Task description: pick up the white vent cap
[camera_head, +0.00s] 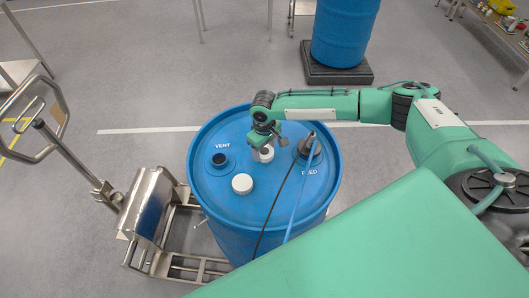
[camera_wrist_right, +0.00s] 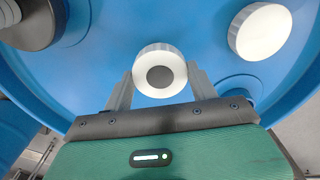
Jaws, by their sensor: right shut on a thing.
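My right gripper (camera_head: 264,141) is over the lid of the blue drum (camera_head: 212,192). It is shut on a white cap (camera_head: 264,155), which shows between the two fingers in the right wrist view (camera_wrist_right: 160,53) with a grey disc in its middle. I cannot tell whether this cap touches the lid. A second, plain white cap (camera_head: 242,184) rests on the lid nearer to me; it also shows at the upper right of the wrist view (camera_wrist_right: 260,33). The dark vent opening (camera_head: 219,159) is to the left, beside the word VENT. My left gripper is not in view.
A grey fitting (camera_head: 307,145) with a blue hose and a dark cable stands at the lid's right. A steel drum trolley (camera_head: 150,205) is at the drum's left. Another blue drum (camera_head: 343,30) stands on a dark pallet behind. Open floor lies around.

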